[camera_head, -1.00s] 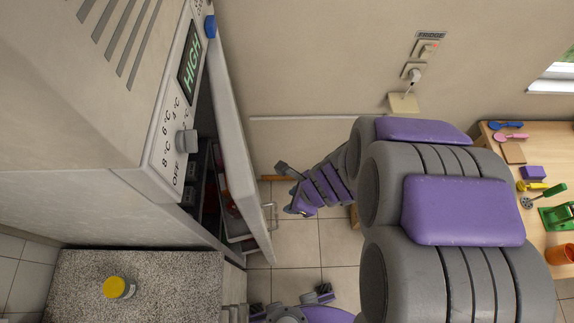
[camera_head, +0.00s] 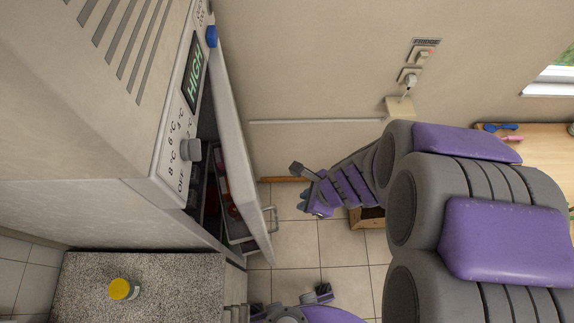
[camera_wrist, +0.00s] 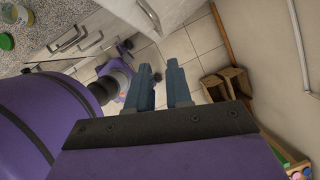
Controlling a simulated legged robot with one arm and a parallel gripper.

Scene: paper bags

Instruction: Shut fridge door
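The fridge (camera_head: 75,110) fills the left of the head view, with a front panel reading HIGH. Its door (camera_head: 240,150) stands ajar, and shelves with reddish items (camera_head: 228,195) show through the gap. A metal handle (camera_head: 271,219) is on the door's outer side, near its lower end in the picture. My gripper (camera_head: 302,186) is right of the door and handle, apart from both. In the wrist view, the two blue-grey fingers of my gripper (camera_wrist: 160,68) are apart with nothing between them. A pale panel with a handle (camera_wrist: 149,16) shows beyond them; I cannot tell whether it is the fridge door.
A speckled counter (camera_head: 170,290) with a yellow-lidded jar (camera_head: 122,289) is at the lower left. A wooden table (camera_head: 545,145) is at the right. Wooden crates (camera_wrist: 222,88) stand on the floor by the wall. Tiled floor (camera_head: 300,245) is clear below my gripper.

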